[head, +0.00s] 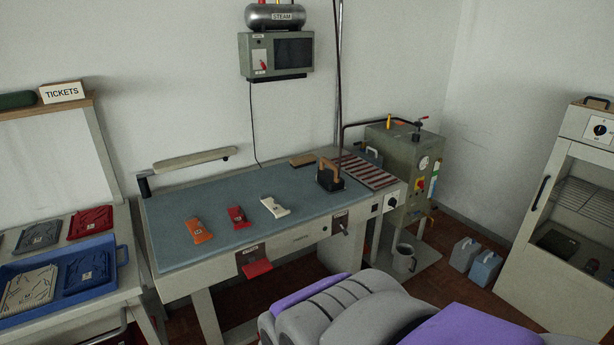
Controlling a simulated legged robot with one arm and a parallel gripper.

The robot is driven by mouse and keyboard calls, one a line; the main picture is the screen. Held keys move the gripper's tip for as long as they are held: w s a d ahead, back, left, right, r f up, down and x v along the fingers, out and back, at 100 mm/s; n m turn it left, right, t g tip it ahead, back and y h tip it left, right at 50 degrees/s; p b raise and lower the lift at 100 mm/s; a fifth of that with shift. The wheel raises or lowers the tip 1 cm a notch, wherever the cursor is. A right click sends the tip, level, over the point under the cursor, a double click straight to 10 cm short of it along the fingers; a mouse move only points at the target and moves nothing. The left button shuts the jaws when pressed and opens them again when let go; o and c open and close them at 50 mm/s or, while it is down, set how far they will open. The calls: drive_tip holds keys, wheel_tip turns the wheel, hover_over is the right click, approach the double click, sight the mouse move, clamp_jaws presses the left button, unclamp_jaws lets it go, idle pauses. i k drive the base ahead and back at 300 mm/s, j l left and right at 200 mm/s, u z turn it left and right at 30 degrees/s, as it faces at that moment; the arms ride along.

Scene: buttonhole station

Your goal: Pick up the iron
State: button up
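The iron (331,182) stands on the blue-grey pressing table (185,188), toward its right end. It has a dark body and a brown handle on top. A dark line from above and beside the boiler runs down close to it; I cannot tell exactly where it joins. My gripper is not in view; only grey and purple parts of my own body show at the bottom, apart from the iron.
Orange, red and white pieces lie along the table's front. A red-striped rest (368,172) is right of the iron. A boiler (402,165) stands beyond, with a jug (404,262) and jerrycans (485,270) on the floor. A glass-door cabinet (562,215) stands right.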

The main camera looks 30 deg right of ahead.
sight(327, 179)
drive_tip(key=i+l, duration=0.2)
drive_tip(key=l, duration=0.2)
drive_tip(key=i+l, duration=0.2)
drive_tip(key=l, duration=0.2)
drive_tip(key=i+l, duration=0.15)
drive_tip(key=l, duration=0.3)
drive_tip(key=i+l, duration=0.2)
drive_tip(key=l, duration=0.2)
drive_tip(key=i+l, duration=0.2)
drive_tip(key=l, duration=0.2)
drive_tip(key=i+l, duration=0.2)
drive_tip(key=l, duration=0.2)
drive_tip(key=i+l, duration=0.15)
drive_tip(key=l, duration=0.25)
drive_tip(key=i+l, duration=0.2)
drive_tip(key=l, duration=0.2)
